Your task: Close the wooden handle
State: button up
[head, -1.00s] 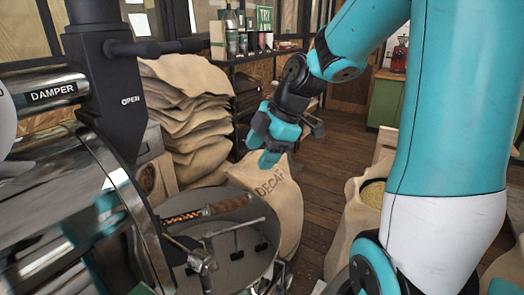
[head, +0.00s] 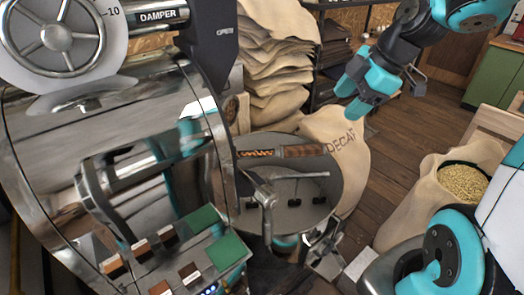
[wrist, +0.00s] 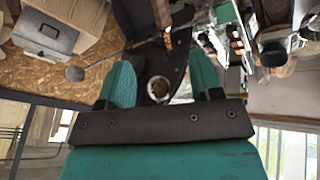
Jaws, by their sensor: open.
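The wooden handle (head: 298,151) is a brown wooden grip with a coiled spring at its left end. In the head view it lies nearly level across the upper part of the round cooling tray (head: 335,190), beside the steel roaster drum. My gripper (head: 350,99) is open and empty, above and to the right of the handle, in front of the sacks and apart from it. In the wrist view the two teal fingers of my gripper (wrist: 161,80) stand apart. A brown, coppery piece beyond them may be the handle; I cannot tell for sure.
The roaster's steel front (head: 110,140) fills the left, with a handwheel (head: 62,38) above. A sack marked DECAF (head: 345,140) stands behind the tray. An open sack of beans (head: 440,190) is at right. Wooden floor (head: 405,145) is free between the sacks.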

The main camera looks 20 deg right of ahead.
jog(key=c, duration=0.7)
jog(key=shift+d+f+m, duration=0.1)
jog(key=shift+m, duration=0.2)
grip_shut()
jog(key=d+f+m+g+y, duration=0.1)
jog(key=d+f+m+y, duration=0.25)
jog(key=d+m, duration=0.4)
jog(key=d+f+m+y, duration=0.2)
jog(key=d+f+m, duration=0.3)
jog(key=m, duration=0.5)
jog(key=w+a+r+p+x, duration=0.1)
jog(key=r+p+x, duration=0.1)
jog(key=x, duration=1)
jog(key=shift+a+f+p, duration=0.2)
jog(key=shift+a+p, duration=0.3)
jog(key=shift+p, duration=0.1)
jog(key=shift+w+m, duration=0.1)
jog(key=shift+m, duration=0.15)
